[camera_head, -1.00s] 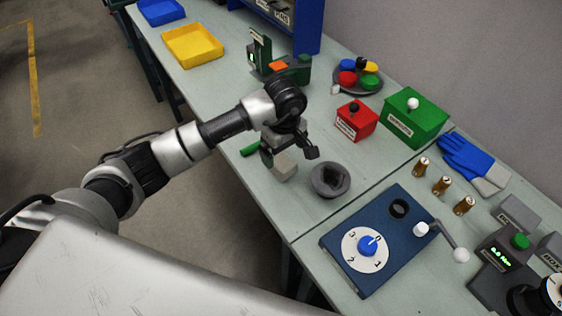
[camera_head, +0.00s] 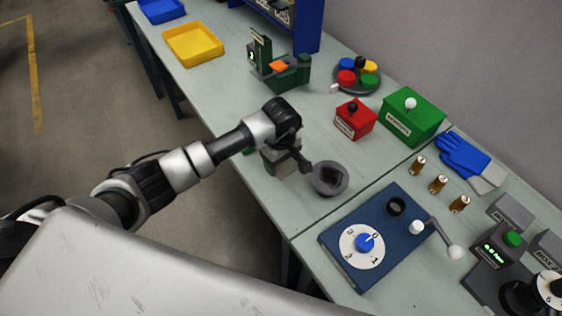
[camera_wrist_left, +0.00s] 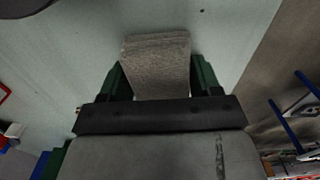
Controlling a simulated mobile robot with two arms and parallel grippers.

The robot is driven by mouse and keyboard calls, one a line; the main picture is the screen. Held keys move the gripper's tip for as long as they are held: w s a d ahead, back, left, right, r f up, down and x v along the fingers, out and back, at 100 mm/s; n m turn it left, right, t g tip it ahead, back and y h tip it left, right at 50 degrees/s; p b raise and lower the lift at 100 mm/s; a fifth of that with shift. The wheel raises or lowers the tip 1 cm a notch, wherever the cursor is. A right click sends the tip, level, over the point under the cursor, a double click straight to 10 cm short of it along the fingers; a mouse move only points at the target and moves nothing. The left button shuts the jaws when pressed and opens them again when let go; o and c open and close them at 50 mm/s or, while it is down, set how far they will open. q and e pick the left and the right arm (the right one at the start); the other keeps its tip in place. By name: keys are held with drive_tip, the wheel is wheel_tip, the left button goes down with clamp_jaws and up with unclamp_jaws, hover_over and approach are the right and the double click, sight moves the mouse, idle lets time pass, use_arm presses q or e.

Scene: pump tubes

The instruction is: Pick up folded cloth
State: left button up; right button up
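The folded cloth is a small grey block-like bundle (camera_wrist_left: 157,62); in the head view only a part of it (camera_head: 286,169) shows beneath my left gripper. My left gripper (camera_head: 287,160) is low over the table, directly at the cloth. In the left wrist view its green fingers (camera_wrist_left: 160,82) stand on either side of the cloth, which lies between them. The fingers look spread; whether they touch the cloth's sides is unclear. My right gripper is in neither view.
A dark grey bowl (camera_head: 330,179) stands close to the right of my left gripper. A blue dial panel (camera_head: 340,252), a red box (camera_head: 355,122) and a green box (camera_head: 412,118) stand farther right. The table is clear towards the yellow tray (camera_head: 193,46).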

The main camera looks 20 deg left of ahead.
use_arm(q)
drive_tip(key=shift+c, duration=0.7)
drive_tip(key=shift+r, duration=0.1)
wheel_tip(320, 180, up, 4)
drive_tip(key=shift+b, duration=0.85)
drive_tip(key=s+d+r+b, duration=0.1)
drive_tip(key=s+d+r, duration=0.1)
drive_tip(key=s, duration=0.3)
drive_tip(key=s+d+r+b, duration=0.1)
drive_tip(key=s+d+r, duration=0.1)
drive_tip(key=s+r, duration=0.3)
drive_tip(key=shift+s+d, duration=0.25)
drive_tip(key=shift+s, duration=0.15)
drive_tip(key=shift+f, duration=0.1)
